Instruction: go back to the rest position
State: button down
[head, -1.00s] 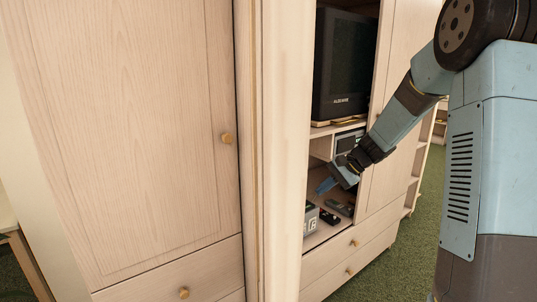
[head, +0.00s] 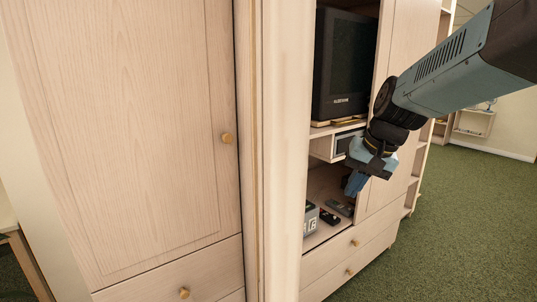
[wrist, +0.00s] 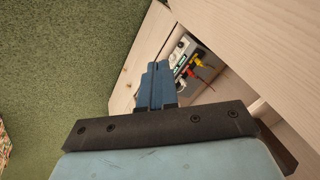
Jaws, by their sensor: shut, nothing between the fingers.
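My gripper (head: 355,184) is in front of the open lower compartment of the wall cabinet in the head view. In the wrist view my gripper (wrist: 157,72) shows its blue fingers shut together, with nothing between them. The fingers point down in the head view, toward the lower shelf (head: 318,237). My arm reaches in from the upper right.
A dark television (head: 346,65) stands on the shelf above. A closed cabinet door (head: 140,120) fills the left. Green carpet (head: 460,220) is clear at right.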

jog(key=s+d+r+n+t+h, duration=0.2)
jog(key=s+d, duration=0.2)
jog(key=s, duration=0.8)
jog(key=shift+s+d+n+t+h, duration=0.15)
jog(key=shift+s+n+t+h, duration=0.15)
jog(key=shift+n+h, duration=0.1)
jog(key=shift+s+r, duration=0.1)
